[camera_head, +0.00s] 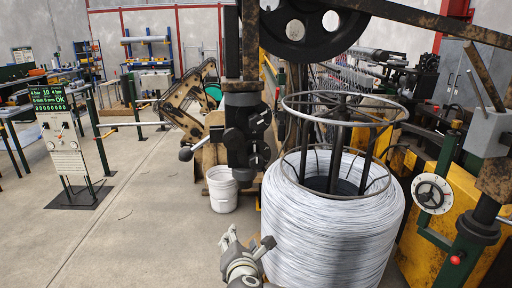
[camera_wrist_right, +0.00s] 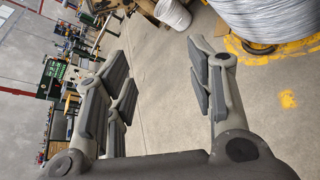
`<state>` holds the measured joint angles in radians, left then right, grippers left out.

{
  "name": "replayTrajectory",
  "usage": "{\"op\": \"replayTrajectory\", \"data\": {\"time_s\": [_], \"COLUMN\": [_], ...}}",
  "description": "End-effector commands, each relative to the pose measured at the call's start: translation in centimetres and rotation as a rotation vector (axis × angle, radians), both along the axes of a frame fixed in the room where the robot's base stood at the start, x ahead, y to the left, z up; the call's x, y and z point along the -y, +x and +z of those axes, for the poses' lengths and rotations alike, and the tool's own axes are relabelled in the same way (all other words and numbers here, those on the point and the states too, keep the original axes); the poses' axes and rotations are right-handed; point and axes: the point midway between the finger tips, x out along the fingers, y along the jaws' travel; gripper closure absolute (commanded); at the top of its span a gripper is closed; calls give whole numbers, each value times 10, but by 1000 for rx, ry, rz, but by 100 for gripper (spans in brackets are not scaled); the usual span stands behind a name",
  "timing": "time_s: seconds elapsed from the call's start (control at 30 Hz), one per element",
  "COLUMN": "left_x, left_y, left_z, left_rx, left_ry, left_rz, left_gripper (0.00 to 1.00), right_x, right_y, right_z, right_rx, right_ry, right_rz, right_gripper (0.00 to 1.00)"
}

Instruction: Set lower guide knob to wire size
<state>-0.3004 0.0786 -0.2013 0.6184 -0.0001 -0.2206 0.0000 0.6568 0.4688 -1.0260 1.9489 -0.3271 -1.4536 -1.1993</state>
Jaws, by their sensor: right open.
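A white round dial with a black handwheel (camera_head: 433,193) is on the machine at the right. A display stand (camera_head: 48,97) at the left shows green text, including "mm" and "OK". My right gripper (camera_head: 247,244) is low, below the block and apart from it. In the right wrist view its fingers (camera_wrist_right: 160,55) are spread with only floor between them. My left gripper is not in view.
A large wire coil (camera_head: 335,235) stands right of my right gripper, with a metal ring frame (camera_head: 345,108) on top. A white bucket (camera_head: 222,188) stands behind on the floor. A lever with a ball end (camera_head: 185,154) juts left from the block. Floor at the left is open.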

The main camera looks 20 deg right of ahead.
Motion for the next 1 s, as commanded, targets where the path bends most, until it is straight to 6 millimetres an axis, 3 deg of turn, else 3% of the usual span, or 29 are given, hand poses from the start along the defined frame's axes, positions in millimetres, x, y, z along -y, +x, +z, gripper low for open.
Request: {"op": "replayTrajectory", "data": {"time_s": [0.03,0.1,0.2,0.33,0.4,0.57,1.0], "left_x": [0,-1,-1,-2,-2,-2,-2], "left_y": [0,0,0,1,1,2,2], "left_z": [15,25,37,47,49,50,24], "left_rx": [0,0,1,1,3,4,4], "left_ry": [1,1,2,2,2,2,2], "left_rz": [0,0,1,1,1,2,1], "left_gripper": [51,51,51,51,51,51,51], "right_x": [-4,-4,0,10,14,20,19], "right_y": [-11,-31,-62,-95,-107,-118,-101], "right_z": [54,104,161,206,220,229,226], "right_rx": [57,113,176,223,235,244,252], "right_ry": [-90,-215,-371,-516,-564,-611,-615], "right_rz": [35,64,85,92,93,92,101], "right_gripper": [50,50,50,50,50,50,50]}}
